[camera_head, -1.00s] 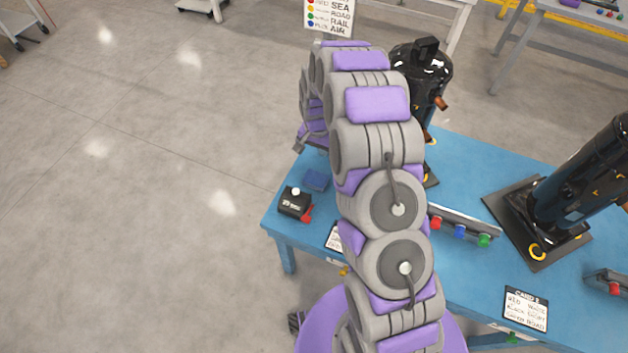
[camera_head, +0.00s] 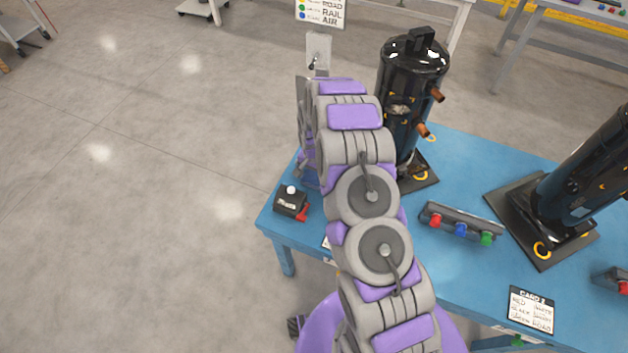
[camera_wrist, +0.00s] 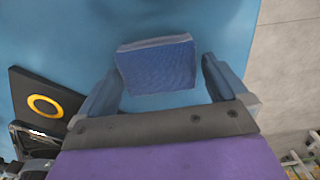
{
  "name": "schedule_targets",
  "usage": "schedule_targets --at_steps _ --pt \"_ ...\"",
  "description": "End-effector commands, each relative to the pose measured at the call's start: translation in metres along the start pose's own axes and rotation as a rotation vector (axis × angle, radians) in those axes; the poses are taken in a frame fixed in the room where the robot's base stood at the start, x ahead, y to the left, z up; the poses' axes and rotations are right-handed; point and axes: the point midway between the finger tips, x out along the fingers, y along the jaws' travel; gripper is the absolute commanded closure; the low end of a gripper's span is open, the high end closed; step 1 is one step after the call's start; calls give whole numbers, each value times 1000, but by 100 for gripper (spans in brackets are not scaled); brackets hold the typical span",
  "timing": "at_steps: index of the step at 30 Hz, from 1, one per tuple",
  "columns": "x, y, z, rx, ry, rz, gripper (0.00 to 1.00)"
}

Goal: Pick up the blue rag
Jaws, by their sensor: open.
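The blue rag (camera_wrist: 157,68) is a folded dark blue square on the lighter blue table (camera_wrist: 205,22). In the wrist view it lies between the two fingers of my gripper (camera_wrist: 160,70), which are spread apart with a gap on either side of the rag. I cannot tell how far the fingertips are above the table. In the head view my arm hides most of the gripper, and the rag is largely hidden behind it, near the table's far left corner.
A small black box with a white knob and red part (camera_head: 291,203) stands near the table's left edge. A black compressor (camera_head: 413,85) stands close right of my arm, another (camera_head: 590,175) farther right. A bar with coloured knobs (camera_head: 461,225) lies between. Floor at left is clear.

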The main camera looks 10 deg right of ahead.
Motion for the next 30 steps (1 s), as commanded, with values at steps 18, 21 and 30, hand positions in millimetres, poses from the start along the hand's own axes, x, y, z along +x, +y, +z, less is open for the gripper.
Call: schedule_targets --at_steps 18,21,30 --pt "10 2 0 -1 -1 -2 30" --pt "10 1 1 -1 0 -1 33" --pt "4 0 1 -2 1 0 34"
